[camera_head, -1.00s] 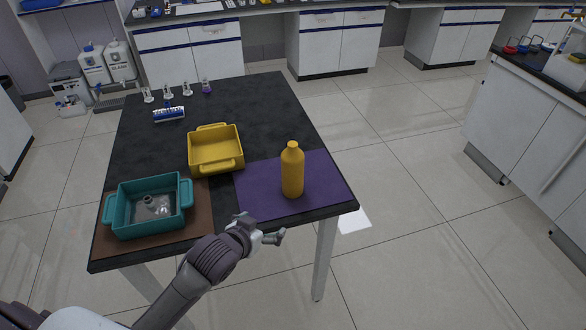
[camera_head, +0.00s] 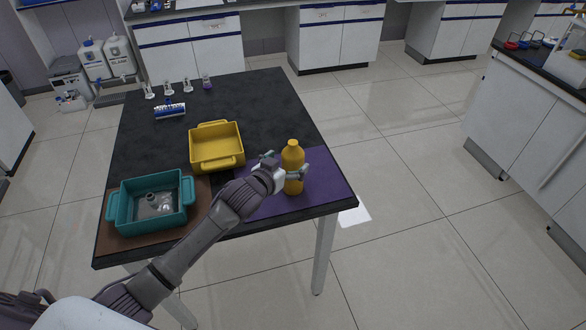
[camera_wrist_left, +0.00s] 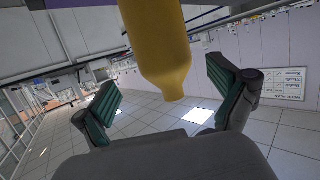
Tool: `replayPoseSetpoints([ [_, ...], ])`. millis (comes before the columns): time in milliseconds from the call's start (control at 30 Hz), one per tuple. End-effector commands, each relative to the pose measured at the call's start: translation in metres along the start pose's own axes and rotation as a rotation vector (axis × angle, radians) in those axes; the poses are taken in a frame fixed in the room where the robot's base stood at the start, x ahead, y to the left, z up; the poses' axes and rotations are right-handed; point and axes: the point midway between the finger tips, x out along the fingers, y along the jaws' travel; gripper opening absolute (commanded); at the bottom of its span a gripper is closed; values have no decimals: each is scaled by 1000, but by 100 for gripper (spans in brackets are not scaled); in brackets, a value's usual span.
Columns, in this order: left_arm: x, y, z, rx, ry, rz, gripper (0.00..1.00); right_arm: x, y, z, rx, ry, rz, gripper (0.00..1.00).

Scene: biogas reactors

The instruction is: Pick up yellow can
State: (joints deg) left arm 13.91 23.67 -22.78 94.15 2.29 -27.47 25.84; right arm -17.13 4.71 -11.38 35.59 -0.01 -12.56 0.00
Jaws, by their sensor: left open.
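The yellow can (camera_head: 293,160), a bottle shape with a narrow neck, stands upright on the purple mat (camera_head: 325,180). My left gripper (camera_head: 288,168) is at the can, with its fingers to either side of the body; the can hides part of them. In the left wrist view the can (camera_wrist_left: 157,45) lies ahead between the two open green-padded fingers of my left gripper (camera_wrist_left: 165,105), with gaps on both sides. My right gripper is not in view.
A yellow bin (camera_head: 217,163) stands left of the can. A teal bin (camera_head: 150,218) with a greyish object inside sits on a brown mat. A blue-white rack (camera_head: 170,110) and several small flasks are at the table's back.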

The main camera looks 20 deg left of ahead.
Motion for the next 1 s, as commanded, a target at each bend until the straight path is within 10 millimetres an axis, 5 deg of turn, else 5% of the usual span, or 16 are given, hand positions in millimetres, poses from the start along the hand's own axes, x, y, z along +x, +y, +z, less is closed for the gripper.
replayPoseSetpoints([
  [333, 41, -7, -1, 0, 0, -1, 97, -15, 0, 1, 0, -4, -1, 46],
  [667, 47, -6, 1, 0, -1, 0, 97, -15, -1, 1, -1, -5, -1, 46],
  [1000, 46, -6, 1, 0, -1, 0, 42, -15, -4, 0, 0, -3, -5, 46],
])
